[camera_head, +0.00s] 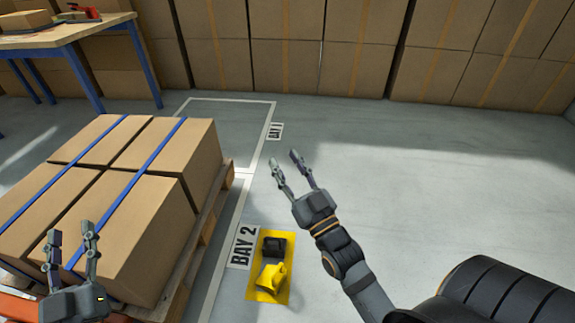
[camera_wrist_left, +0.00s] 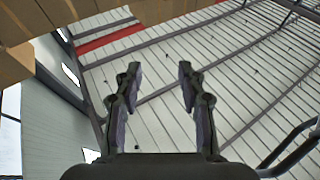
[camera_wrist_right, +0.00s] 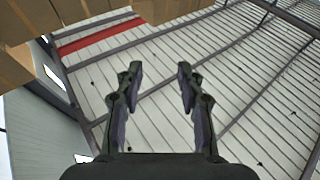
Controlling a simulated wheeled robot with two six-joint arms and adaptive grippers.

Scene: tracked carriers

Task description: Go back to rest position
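My left gripper (camera_head: 71,250) is at the lower left of the head view, in front of the strapped boxes, with its fingers apart and nothing between them. Its open fingers also show in the left wrist view (camera_wrist_left: 158,75), against the ceiling. My right gripper (camera_head: 294,166) is near the middle of the head view, above the grey floor, with its fingers apart and empty. Its fingers also show open in the right wrist view (camera_wrist_right: 157,75). Both wrist views look up at the roof.
Cardboard boxes with blue straps (camera_head: 152,222) stand on a wooden pallet (camera_head: 213,218) at left. A yellow mat (camera_head: 283,293) holds a black item (camera_head: 274,246) and a yellow item (camera_head: 271,277). A table (camera_head: 62,36) stands at back left. Stacked cartons line the back. The floor at right is clear.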

